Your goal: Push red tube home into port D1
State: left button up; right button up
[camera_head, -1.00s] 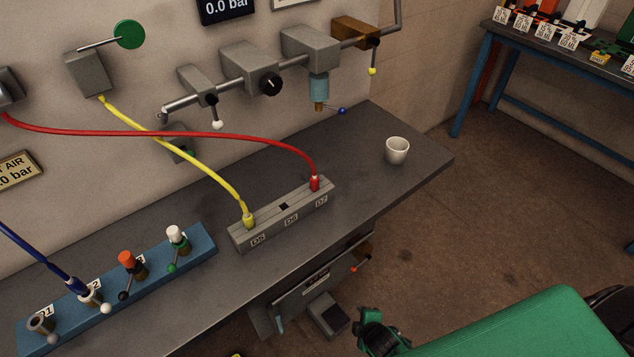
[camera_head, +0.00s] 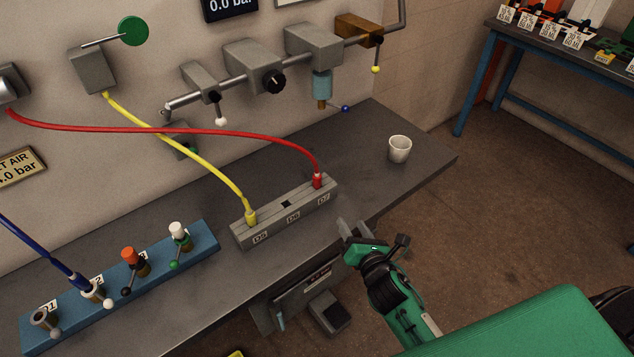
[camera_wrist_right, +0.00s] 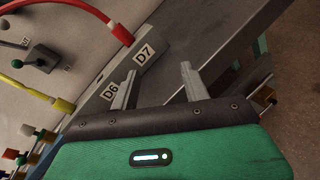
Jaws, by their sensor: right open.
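The red tube (camera_head: 240,135) runs from the wall fitting at the left to the grey holder block (camera_head: 262,234), where its red end stands in the slot at D7. It also shows in the right wrist view (camera_wrist_right: 100,20). Port D1 (camera_head: 43,318) is the leftmost port on the blue manifold (camera_head: 206,253); no tube shows in it. My right gripper (camera_head: 347,230) is open and empty, just right of the block, over the bench's front edge. In the right wrist view its fingers (camera_wrist_right: 158,85) stand apart near the D6 and D7 labels. My left gripper is out of view.
A yellow tube (camera_head: 185,157) ends in the block at D5. A blue tube (camera_head: 45,252) ends at the manifold beside D1. The manifold carries several small valve levers. A white cup (camera_head: 400,149) stands at the bench's right end. Bare bench (camera_head: 200,205) lies around the block.

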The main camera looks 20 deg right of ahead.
aim_at(319, 185)
jog(key=n, duration=0.2)
jog(key=w+a+r+n+t+y, duration=0.1)
jog(key=n, duration=0.1)
jog(key=a+r+n+y, duration=0.1)
jog(key=n, duration=0.1)
jog(key=shift+w, duration=0.25)
jog(key=shift+w+a+r+n+t+y, duration=0.15)
jog(key=shift+n+t+y, duration=0.15)
jog(key=shift+n, duration=0.3)
jog(key=shift+w+a, duration=0.1)
jog(key=shift+w, duration=0.15)
jog(key=w, duration=0.4)
jog(key=w+a, duration=0.1)
jog(key=w, duration=0.2)
jog(key=shift+w, duration=0.1)
jog(key=shift+w+a+r+b, duration=0.1)
jog(key=shift+w+a, duration=0.1)
jog(key=shift+w, duration=0.75)
jog(key=shift+w+a+r+b, duration=0.1)
jog(key=shift+w+a+b, duration=0.1)
jog(key=shift+w, duration=0.8)
jog(key=shift+w+a+r+b, duration=0.1)
jog(key=shift+w+a, duration=0.1)
jog(key=shift+w, duration=0.75)
grip_shut()
